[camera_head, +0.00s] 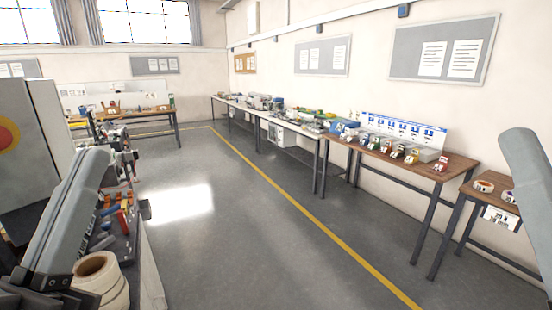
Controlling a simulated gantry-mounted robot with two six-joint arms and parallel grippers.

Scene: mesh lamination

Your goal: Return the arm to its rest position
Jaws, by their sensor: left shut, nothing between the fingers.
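My left arm rises from the lower left in the head view. My left gripper (129,157) is at its upper end, small in the picture, shut and empty, above the cluttered bench at the left. Only a pale link of my right arm (528,190) shows at the right edge; its gripper is out of view.
Rolls of tape (97,272) and red and blue tools (124,218) are on the bench at lower left. A grey cabinet (45,125) stands beside it. Long tables (455,165) with small items line the right wall. The grey floor (235,240) between is clear.

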